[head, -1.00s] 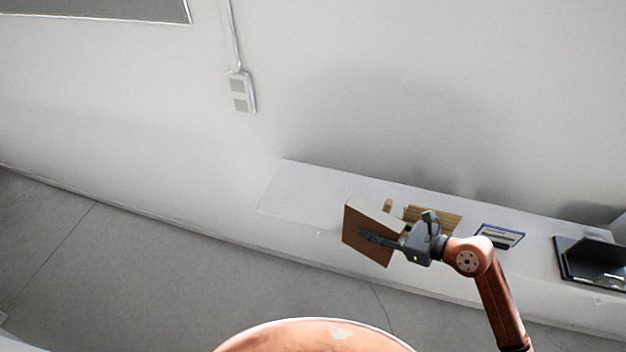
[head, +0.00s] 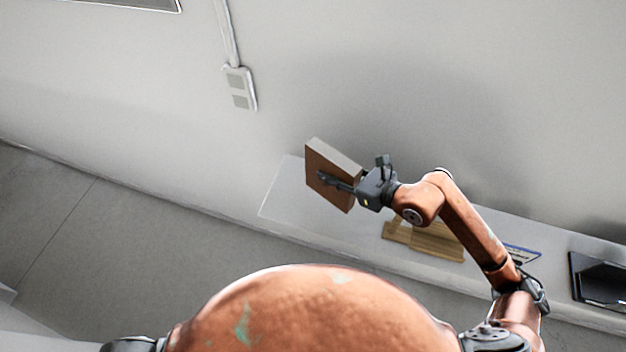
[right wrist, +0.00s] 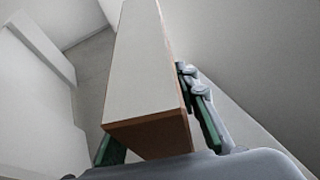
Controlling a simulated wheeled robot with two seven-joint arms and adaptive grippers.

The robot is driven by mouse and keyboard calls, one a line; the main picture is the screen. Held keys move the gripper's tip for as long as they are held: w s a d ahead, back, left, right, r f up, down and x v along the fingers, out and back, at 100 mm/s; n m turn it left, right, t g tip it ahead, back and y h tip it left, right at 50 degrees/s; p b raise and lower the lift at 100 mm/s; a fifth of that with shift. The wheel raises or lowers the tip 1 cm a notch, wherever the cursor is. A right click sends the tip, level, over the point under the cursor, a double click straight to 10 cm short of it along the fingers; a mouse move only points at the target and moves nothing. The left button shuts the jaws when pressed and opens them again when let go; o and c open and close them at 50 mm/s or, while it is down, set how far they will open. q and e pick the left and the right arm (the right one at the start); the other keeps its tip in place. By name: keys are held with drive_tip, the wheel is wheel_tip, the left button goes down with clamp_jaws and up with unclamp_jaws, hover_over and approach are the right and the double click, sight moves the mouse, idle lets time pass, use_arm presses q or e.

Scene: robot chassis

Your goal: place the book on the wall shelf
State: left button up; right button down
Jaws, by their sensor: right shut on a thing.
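The book (head: 336,197) has brown covers and pale page edges. My right gripper (head: 337,182) is shut on it, with one finger lying across the brown cover that faces the head camera. The book is tilted and seems held above the left part of the long white wall shelf (head: 284,205); the exact gap cannot be told. In the right wrist view, the book (right wrist: 140,65) stands between the two fingers (right wrist: 158,138), its pale page side showing. My left gripper is not in view.
A wooden slatted holder (head: 425,240) sits mid-shelf, below my right forearm. A blue-edged card (head: 522,253), partly behind my arm, and a black tray-like object (head: 598,280) are further right. The shelf's left end is bare. A white outlet box (head: 240,88) is on the wall.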

sight(313, 183)
drive_tip(key=a+f, duration=0.2)
drive_tip(key=w+a+f, duration=0.1)
drive_tip(key=a+f, duration=0.1)
drive_tip(key=shift+w+a+f+p, duration=0.1)
drive_tip(key=shift+w+f+p, duration=0.1)
drive_tip(key=shift+p, duration=0.15)
drive_tip(key=shift+w+a+f, duration=0.2)
drive_tip(key=shift+f, duration=0.05)
drive_tip(key=shift+w+a+f, duration=0.15)
drive_tip(key=shift+a+f, duration=0.2)
drive_tip(key=shift+f, duration=0.15)
wheel_tip(313, 183, down, 3)
drive_tip(key=shift+a+r+p, duration=0.1)
drive_tip(key=shift+p, duration=0.35)
drive_tip(key=shift+f, duration=0.2)
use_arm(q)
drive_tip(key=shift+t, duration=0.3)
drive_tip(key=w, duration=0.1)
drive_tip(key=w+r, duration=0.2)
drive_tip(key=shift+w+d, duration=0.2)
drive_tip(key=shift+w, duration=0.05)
use_arm(e)
drive_tip(key=c, duration=1.5)
unclamp_jaws()
drive_tip(key=shift+f, duration=0.15)
